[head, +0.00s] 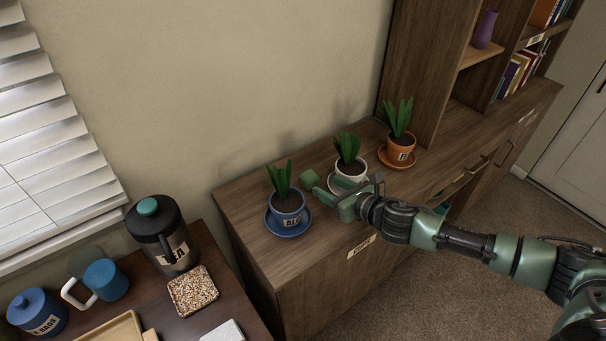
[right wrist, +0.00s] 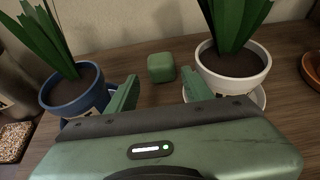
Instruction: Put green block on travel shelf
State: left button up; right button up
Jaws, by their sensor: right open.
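The green block (head: 309,178) sits on the wooden cabinet top, between the blue pot and the white pot. It also shows in the right wrist view (right wrist: 161,67), just beyond my fingertips. My right gripper (head: 326,189) is open and empty, low over the cabinet top. In the right wrist view its two fingers (right wrist: 160,90) stand apart with the block ahead, between their lines. I see no gripper contact with the block. A label (head: 535,40) on the right shelf unit is too small to read, so I cannot tell which shelf is the travel shelf. My left gripper is out of view.
A blue pot (head: 288,204) stands left of the block; a white pot (head: 347,170) is close on the right. An orange pot (head: 399,149) is farther right. A purple vase (head: 484,30) stands on an upper shelf. A dark table with mugs and a jug is at left.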

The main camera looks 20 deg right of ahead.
aim_at(312, 177)
jog(key=shift+w+a+f, duration=0.15)
jog(key=shift+w, duration=0.25)
jog(key=shift+x, duration=0.85)
jog(key=x, duration=0.3)
jog(key=shift+w, duration=0.2)
jog(key=c, duration=0.9)
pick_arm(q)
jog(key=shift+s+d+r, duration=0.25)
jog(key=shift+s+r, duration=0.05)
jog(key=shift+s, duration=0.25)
pick_arm(e)
jog(key=shift+w, duration=0.1)
grip_shut()
